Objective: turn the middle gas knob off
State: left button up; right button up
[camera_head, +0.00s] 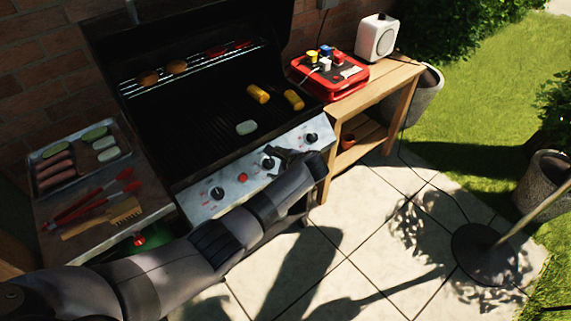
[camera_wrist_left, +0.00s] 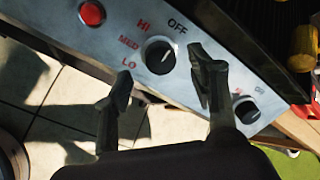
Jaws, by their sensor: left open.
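The middle gas knob (camera_head: 267,163) is black and round, on the grill's silver front panel (camera_head: 205,205). In the left wrist view the middle knob (camera_wrist_left: 160,56) has the printed words OFF, HI, MED and LO around it. Its small white mark seems to slant up toward OFF, but this is hard to read. My left gripper (camera_head: 283,154) is open beside the knob. In the left wrist view my left gripper (camera_wrist_left: 161,68) has its two fingers on either side of the knob, and I see no clear contact. My right gripper is not in view.
The left knob (camera_head: 217,193), the right knob (camera_head: 311,138) and a red button (camera_head: 242,177) share the panel. Corn cobs (camera_head: 258,94) lie on the grill. A side shelf holds a tray (camera_head: 118,130) and tools (camera_head: 95,202). A wooden table (camera_head: 372,87) stands right.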

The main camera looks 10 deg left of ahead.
pick_arm(q)
jog(key=v, duration=0.7)
jog(key=shift+s+d+r, duration=0.15)
jog(key=s+a+f+n+g+h, duration=0.1)
jog(key=s+f+n+h, duration=0.1)
jog(key=s+f, duration=0.75)
jog(key=s+a+f+n+g+h+b, duration=0.15)
jog(key=s+f, duration=0.45)
jog(key=f, duration=0.7)
jog(key=s+a+f+n+g+h, duration=0.1)
jog(key=s+f+n+h, duration=0.1)
jog(key=s+f, duration=0.7)
jog(key=s+a+f+n, duration=0.2)
jog(key=s+f, duration=0.3)
jog(key=s, duration=0.5)
jog(key=s+a+f+n+g+h, duration=0.1)
jog(key=s+a+f+n, duration=0.1)
jog(key=s, duration=0.8)
jog(key=s+a+f+n+g, duration=0.1)
jog(key=s+a+f+n, duration=0.1)
jog(key=s+f+n, duration=0.2)
jog(key=s+f+b, duration=0.1)
jog(key=s+f, duration=0.2)
jog(key=s, duration=0.3)
jog(key=shift+a+f+h, duration=0.35)
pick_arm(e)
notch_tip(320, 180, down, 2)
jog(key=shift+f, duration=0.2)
